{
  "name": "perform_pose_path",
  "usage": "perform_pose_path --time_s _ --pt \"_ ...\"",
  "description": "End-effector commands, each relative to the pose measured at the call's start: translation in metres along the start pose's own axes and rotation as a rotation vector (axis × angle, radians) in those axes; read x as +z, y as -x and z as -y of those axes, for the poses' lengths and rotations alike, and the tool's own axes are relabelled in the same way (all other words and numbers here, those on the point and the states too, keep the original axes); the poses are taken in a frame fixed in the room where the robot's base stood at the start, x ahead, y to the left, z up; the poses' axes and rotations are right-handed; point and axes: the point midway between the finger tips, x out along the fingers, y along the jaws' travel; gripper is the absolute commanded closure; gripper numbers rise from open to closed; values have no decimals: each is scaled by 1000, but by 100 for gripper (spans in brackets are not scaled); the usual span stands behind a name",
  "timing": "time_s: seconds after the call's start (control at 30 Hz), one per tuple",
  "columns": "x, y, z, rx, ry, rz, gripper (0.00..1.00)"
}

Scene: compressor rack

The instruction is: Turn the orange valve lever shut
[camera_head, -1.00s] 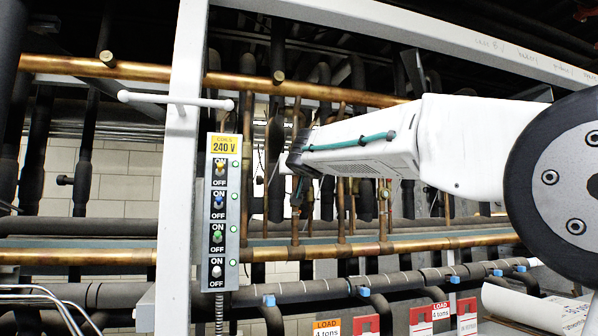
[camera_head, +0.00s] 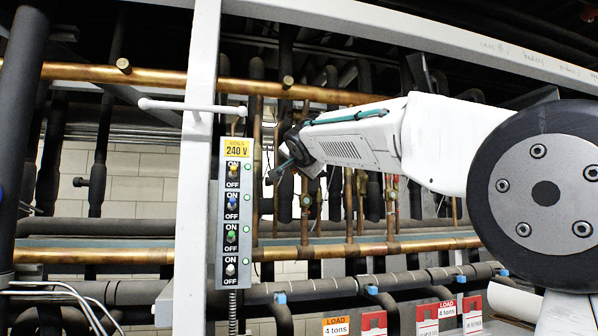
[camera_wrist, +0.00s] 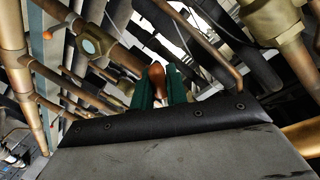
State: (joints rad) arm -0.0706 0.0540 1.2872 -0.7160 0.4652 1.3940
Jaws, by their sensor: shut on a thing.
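In the wrist view, the orange-brown end of the valve lever (camera_wrist: 156,73) shows between the two teal fingers of my gripper (camera_wrist: 158,88). The fingers are shut on it. The rest of the lever and its valve body are hidden or cannot be made out. In the head view my gripper (camera_head: 276,174) is small and dark, just right of the switch panel, in front of the upright copper pipes. The lever cannot be made out in the head view.
A 240 V switch panel (camera_head: 232,215) and a white upright post (camera_head: 198,170) stand left of my gripper. A white T-shaped handle (camera_head: 190,106) sticks out from the post. Copper pipes (camera_head: 350,250) run close around. Brass fittings (camera_wrist: 268,18) lie at the wrist view's upper right.

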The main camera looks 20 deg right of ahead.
Motion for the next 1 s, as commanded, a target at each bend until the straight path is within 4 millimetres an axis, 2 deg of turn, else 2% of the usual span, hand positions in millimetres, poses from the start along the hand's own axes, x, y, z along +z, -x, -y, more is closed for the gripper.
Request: perform_pose_path --time_s 0.6,1.0 --pt "-8 5 25 0 -563 111 100" --pt "-15 7 33 0 -800 159 100"
